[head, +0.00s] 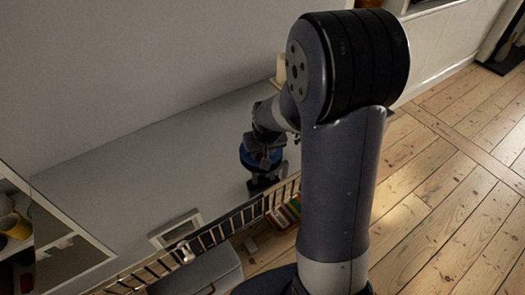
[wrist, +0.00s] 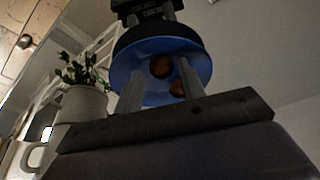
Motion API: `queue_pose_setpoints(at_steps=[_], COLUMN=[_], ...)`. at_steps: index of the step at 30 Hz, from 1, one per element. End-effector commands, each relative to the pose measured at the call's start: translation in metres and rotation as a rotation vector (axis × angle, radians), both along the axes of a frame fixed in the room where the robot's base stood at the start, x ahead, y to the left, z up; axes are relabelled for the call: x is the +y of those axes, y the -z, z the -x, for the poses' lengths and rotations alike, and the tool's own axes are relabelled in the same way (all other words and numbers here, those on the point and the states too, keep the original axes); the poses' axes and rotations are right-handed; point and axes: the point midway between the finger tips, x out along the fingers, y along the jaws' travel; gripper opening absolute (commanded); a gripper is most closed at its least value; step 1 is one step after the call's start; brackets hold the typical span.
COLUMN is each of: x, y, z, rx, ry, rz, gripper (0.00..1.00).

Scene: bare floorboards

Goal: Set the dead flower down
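In the wrist view a leafy dark green plant (wrist: 84,75) stands in a pale pot (wrist: 82,104) at the left. I cannot tell whether it is the dead flower, and no other flower shows. In the head view my gripper (head: 262,184) is small, beyond my arm and above the railing.
A white shelf (head: 70,250) stands at far left. Bare floorboards (head: 450,200) lie open at the right.

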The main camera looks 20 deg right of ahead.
Motion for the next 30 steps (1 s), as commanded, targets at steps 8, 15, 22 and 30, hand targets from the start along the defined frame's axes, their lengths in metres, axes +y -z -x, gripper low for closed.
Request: queue_pose_setpoints(at_steps=[8,15,22,30], x=[0.000,0.000,0.000,0.000], y=[-0.004,-0.035,-0.077,-0.111], z=[0.000,0.009,0.022,0.034], rx=[0.000,-0.005,-0.005,-0.003], ry=[0.000,0.000,0.000,0.000], rz=[0.000,0.000,0.000,0.000], gripper=[0.38,0.38,0.38,0.38])
